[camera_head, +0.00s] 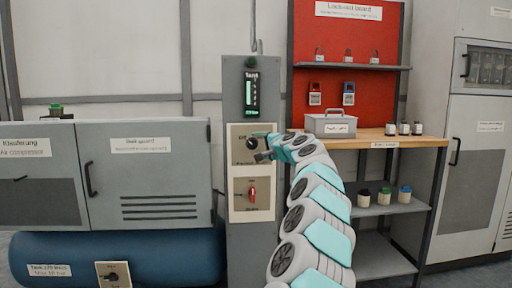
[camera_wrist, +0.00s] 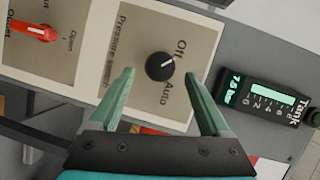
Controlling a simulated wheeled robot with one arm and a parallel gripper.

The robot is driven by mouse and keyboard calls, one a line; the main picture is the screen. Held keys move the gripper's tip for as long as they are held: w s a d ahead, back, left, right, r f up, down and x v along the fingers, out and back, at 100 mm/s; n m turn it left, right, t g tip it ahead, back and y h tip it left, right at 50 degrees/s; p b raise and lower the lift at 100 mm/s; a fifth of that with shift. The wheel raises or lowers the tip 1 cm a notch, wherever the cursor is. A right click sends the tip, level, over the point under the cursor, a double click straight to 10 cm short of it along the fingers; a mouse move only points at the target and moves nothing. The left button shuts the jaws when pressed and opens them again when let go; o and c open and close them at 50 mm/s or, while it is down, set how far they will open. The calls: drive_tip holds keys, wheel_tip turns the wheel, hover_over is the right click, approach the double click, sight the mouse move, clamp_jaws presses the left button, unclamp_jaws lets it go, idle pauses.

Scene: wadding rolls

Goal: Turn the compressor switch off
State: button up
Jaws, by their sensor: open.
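A black round knob (camera_wrist: 160,66) with a white pointer mark sits on a beige plate (camera_wrist: 125,85) labelled "Off", "Auto" and "Pressure switch". The mark faces the right of the wrist view; I cannot tell surely which label it meets. In the head view the knob (camera_head: 252,143) is on the upper plate of a grey column (camera_head: 235,105), partly beside my gripper (camera_head: 262,147). My gripper (camera_wrist: 159,75) is open and empty, with its green fingers on either side of the knob in the wrist view. I cannot tell whether they touch it.
A red outlet handle (camera_head: 252,194) is below the knob. A lit tank gauge (camera_head: 251,95) is above it. The compressor cabinet (camera_head: 147,185) and blue tank (camera_head: 180,257) stand left, with another dark knob (camera_head: 113,277) low. A wooden shelf (camera_head: 375,140) stands right.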

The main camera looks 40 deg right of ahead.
drive_tip(key=shift+v, duration=2.15)
drive_tip(key=shift+a, duration=0.1)
